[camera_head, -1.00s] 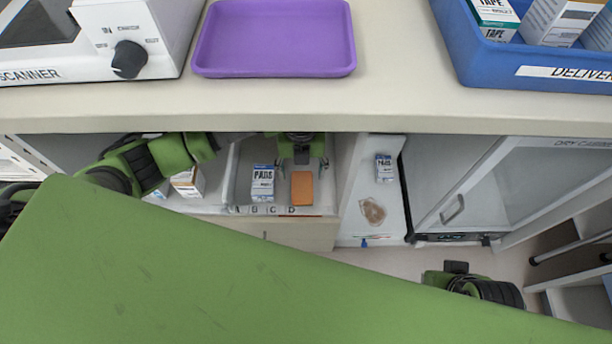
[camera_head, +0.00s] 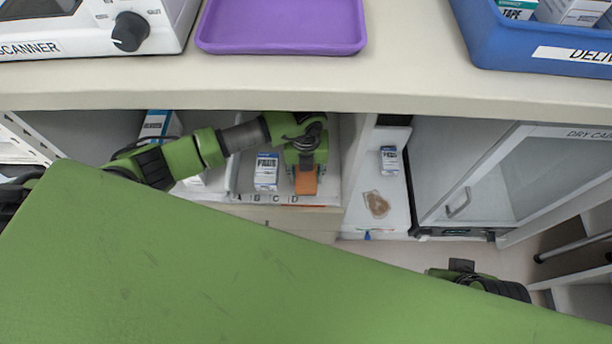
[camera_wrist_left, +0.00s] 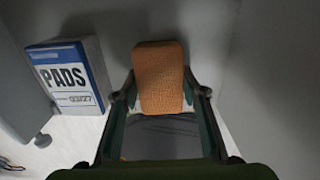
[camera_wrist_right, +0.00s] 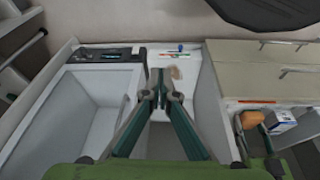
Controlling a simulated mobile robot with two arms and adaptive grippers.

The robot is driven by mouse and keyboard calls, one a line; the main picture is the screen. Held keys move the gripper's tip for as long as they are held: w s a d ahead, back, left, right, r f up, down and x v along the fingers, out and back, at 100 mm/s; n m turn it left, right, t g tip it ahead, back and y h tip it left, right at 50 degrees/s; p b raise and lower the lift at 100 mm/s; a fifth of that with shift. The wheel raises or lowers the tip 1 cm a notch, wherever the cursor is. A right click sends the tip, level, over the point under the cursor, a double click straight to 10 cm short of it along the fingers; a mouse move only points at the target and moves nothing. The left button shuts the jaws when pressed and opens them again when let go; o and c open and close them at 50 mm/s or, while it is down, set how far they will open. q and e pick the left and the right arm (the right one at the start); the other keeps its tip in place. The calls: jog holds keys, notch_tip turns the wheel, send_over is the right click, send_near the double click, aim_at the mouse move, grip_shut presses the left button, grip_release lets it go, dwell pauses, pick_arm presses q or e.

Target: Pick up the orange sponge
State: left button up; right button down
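The orange sponge (camera_head: 306,184) is in the open drawer, by the letter D on its front edge. It also shows in the left wrist view (camera_wrist_left: 160,78), between the fingertips of my left gripper (camera_wrist_left: 160,90). The tips appear to touch both its sides, so the gripper looks shut on it. In the head view my left gripper (camera_head: 306,166) hides the sponge's rear part. The sponge appears still low in the drawer; I cannot tell whether it is off the bottom. My right gripper (camera_wrist_right: 159,80) is empty, with its tips almost together.
A PADS box (camera_head: 267,171) stands just left of the sponge, with a narrow gap. Drawer walls are close around the left gripper. A white shelf (camera_head: 391,215) with a small box lies to the right.

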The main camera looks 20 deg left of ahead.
aim_at(305, 189)
dwell(0.3)
